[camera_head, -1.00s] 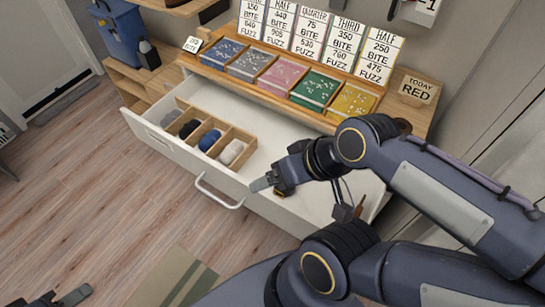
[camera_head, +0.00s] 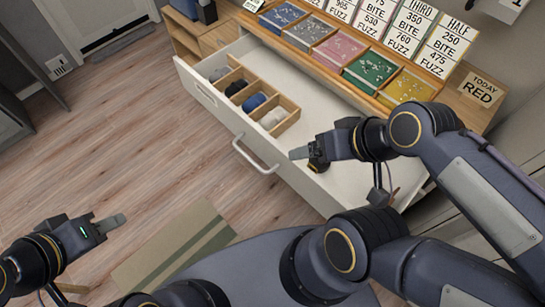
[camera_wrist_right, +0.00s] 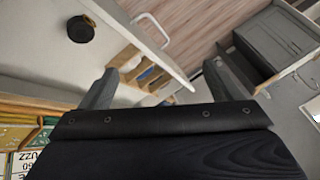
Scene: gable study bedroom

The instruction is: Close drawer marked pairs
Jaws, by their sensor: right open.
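The white drawer (camera_head: 215,103) stands pulled out of the wooden cabinet. A bar handle (camera_head: 254,158) is on its front, and a small label holder sits near the left end; its text is unreadable. My right gripper (camera_head: 304,155) is over the drawer's front edge, right of the handle; contact cannot be told. In the right wrist view its two fingers (camera_wrist_right: 157,85) are spread with nothing held between them, and the drawer front (camera_wrist_right: 148,45) lies beyond. My left gripper (camera_head: 103,224) is over the floor at lower left, away from the drawer; its jaw gap is unclear.
A wooden divider (camera_head: 237,72) with several rolled balls lies in the drawer. Colored trays (camera_head: 370,70) and price cards stand on the cabinet top. A small dark round object (camera_wrist_right: 80,29) shows in the wrist view. The floor (camera_head: 130,140) before the drawer is clear, with a striped mat (camera_head: 180,248).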

